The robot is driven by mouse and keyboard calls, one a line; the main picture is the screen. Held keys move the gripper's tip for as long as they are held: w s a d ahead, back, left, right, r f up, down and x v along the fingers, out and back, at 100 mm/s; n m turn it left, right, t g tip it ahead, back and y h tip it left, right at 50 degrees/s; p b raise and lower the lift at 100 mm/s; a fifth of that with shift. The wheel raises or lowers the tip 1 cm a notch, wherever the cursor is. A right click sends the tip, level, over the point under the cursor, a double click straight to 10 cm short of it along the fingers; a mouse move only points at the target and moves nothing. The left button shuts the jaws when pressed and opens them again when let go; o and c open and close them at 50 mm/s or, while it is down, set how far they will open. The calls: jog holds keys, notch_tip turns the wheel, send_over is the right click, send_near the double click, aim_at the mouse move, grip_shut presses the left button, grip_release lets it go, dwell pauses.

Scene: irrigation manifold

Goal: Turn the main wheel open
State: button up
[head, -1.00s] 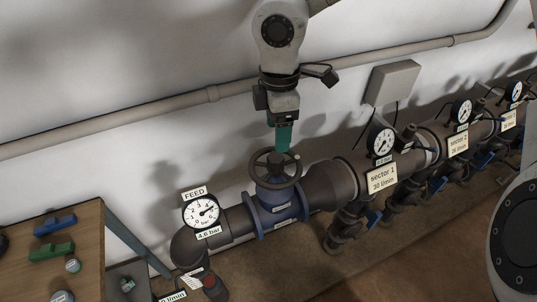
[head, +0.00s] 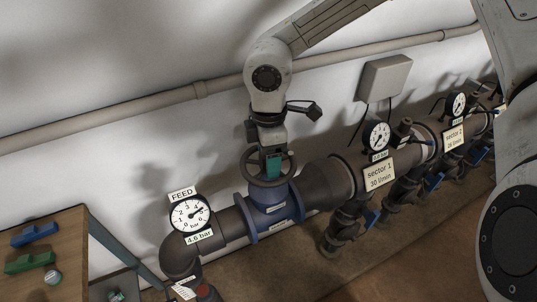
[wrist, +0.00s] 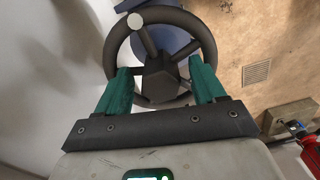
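The main wheel (head: 246,171) is a dark grey handwheel with spokes on top of the blue valve body (head: 270,216) in the main pipe. My gripper (head: 273,168) is down at the wheel, its green fingers overlapping it in the head view. In the wrist view my gripper (wrist: 162,70) is open, one finger on each side of the wheel's hub (wrist: 160,82). The fingers overlap the near part of the rim; I cannot tell whether they touch it. A pale-ended handle (wrist: 135,21) stands on the wheel's far left rim.
The feed gauge (head: 190,214) stands left of the valve, labelled 4.6 bar. The sector 1 sign (head: 379,176) and gauge (head: 377,136) are to the right, with further branches beyond. A wooden table (head: 62,228) with blue and green pieces is at lower left. A wall pipe (head: 150,104) runs behind.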

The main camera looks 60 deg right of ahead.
jog(key=c, duration=1)
